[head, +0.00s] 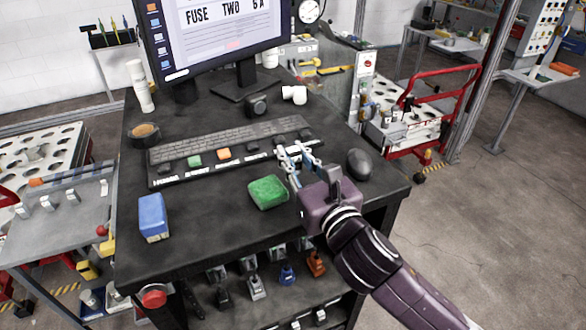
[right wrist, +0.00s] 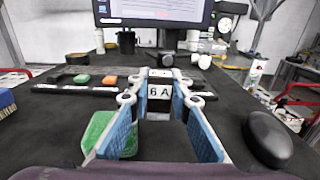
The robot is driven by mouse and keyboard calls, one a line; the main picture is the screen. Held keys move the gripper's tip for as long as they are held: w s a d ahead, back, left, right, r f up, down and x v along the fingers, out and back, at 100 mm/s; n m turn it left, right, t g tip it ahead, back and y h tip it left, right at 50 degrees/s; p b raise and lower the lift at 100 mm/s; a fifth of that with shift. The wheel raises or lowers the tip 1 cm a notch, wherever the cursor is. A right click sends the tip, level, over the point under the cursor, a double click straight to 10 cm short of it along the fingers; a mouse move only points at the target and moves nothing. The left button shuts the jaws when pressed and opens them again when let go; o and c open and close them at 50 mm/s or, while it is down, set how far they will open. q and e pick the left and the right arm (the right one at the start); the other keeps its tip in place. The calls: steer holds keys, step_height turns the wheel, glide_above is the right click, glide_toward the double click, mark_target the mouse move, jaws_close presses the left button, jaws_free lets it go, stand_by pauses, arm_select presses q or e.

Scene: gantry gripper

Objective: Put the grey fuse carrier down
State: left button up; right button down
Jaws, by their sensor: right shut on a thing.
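My right gripper (head: 299,154) is over the dark bench, at the right end of the labelled strip (head: 205,170) that lies in front of the keyboard. In the right wrist view its two blue-padded fingers (right wrist: 160,100) are shut on the grey fuse carrier (right wrist: 159,91), which has a white label reading 6 A. In the head view the fingers mostly hide the carrier. I cannot tell whether it touches the strip. A green piece (head: 195,160) and an orange piece (head: 223,154) sit on the strip, left of the gripper. My left gripper is not in view.
A green sponge (head: 268,192) lies just left of my right gripper, and a black mouse (head: 359,163) lies right of it. A blue block-like thing (head: 153,217) is at the bench's left. The monitor (head: 215,35) stands behind.

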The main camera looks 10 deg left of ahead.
steer(key=shift+f, duration=2.1)
steer(key=c, duration=1.8)
jaws_free()
steer(key=shift+o, duration=0.2)
steer(key=shift+r, duration=0.1)
